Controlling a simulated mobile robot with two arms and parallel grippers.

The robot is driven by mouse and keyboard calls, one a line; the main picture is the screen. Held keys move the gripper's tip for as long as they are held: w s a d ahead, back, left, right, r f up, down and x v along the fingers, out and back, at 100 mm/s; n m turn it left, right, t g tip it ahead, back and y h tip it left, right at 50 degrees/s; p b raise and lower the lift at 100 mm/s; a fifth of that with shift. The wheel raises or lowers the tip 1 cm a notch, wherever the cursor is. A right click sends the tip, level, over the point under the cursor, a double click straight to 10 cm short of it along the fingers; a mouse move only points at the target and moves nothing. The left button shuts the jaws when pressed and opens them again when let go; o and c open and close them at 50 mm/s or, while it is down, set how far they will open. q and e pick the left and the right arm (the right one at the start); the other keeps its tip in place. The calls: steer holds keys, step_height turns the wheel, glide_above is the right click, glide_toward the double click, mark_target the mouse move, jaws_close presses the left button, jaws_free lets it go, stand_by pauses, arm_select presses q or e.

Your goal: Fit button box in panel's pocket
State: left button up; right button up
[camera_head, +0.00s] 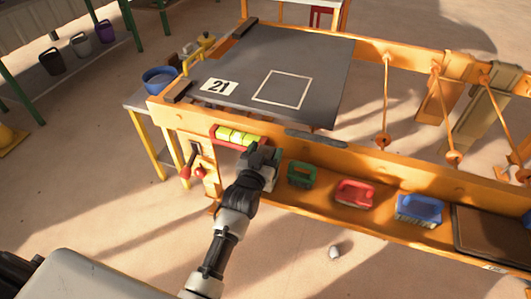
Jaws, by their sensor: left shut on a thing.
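My left gripper (262,156) is at the front of the orange bench, just right of the panel with red-knobbed levers (194,160). It is shut on a small grey-green thing (272,176), mostly hidden by the fingers; I cannot tell for certain that this is the button box. A red-framed piece with yellow-green blocks (236,136) sits right by the fingertips, at the upper left; contact is unclear. A pale opening (227,162) shows below that piece, partly behind my arm; I cannot tell whether it is the pocket. My right gripper is not in view.
Green (300,174), red (355,194) and blue (418,209) handled pieces stand along the front shelf. The dark bench top (330,70) bears a "21" label and a white square outline, and is mostly clear. A blue bowl (160,79) stands at left. A small pale object (335,252) lies on the floor.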

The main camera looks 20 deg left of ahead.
arm_select(q)
steer(key=o, duration=1.1)
steer(key=shift+f, duration=0.1)
steer(key=o, duration=0.4)
steer(key=shift+o, duration=0.2)
